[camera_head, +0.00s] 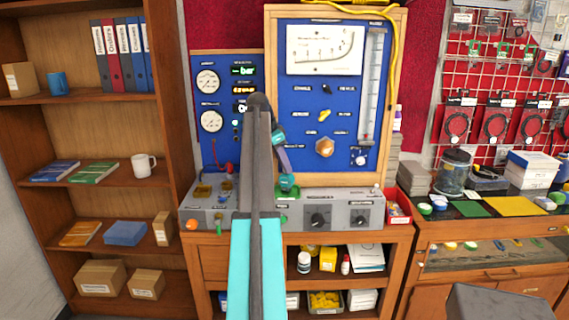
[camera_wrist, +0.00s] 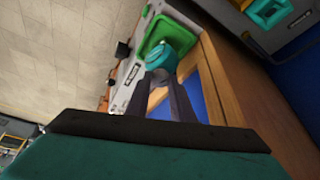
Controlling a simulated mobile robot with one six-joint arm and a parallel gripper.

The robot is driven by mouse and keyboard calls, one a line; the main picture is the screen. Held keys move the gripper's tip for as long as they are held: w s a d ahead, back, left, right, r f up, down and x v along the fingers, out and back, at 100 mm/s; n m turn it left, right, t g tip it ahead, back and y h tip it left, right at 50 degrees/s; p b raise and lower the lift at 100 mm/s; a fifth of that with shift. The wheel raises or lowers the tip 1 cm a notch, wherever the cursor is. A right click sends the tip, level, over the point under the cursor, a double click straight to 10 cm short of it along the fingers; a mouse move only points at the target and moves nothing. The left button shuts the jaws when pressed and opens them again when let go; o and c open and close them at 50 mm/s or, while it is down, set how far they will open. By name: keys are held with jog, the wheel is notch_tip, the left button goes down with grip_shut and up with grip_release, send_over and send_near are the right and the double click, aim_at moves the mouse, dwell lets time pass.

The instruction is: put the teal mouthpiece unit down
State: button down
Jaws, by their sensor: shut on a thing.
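The teal mouthpiece unit (camera_head: 287,182) is at the tips of my gripper (camera_head: 285,171), low in front of the blue panel. In the wrist view my gripper (camera_wrist: 162,80) has its two dark fingers shut on the teal mouthpiece unit (camera_wrist: 162,58). A green tray (camera_wrist: 170,31) with a raised rim lies just beyond the unit there. It shows in the head view as a green patch (camera_head: 293,193) on the grey console. The unit overlaps the tray in the picture; I cannot tell whether it touches it. My fingers hide part of the unit.
The grey console (camera_head: 345,210) has black knobs right of the tray. The blue panel (camera_head: 345,110) with gauges stands close behind. A red bin (camera_head: 398,208) is at the console's right end. A shelf (camera_head: 95,190) stands left, and a workbench (camera_head: 480,235) stands right.

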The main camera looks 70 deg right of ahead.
jog(key=shift+f, duration=0.1)
jog(key=c, duration=1.5)
grip_release()
jog(key=shift+c, duration=0.2)
jog(key=b+v, duration=0.1)
jog(key=v, duration=1.1)
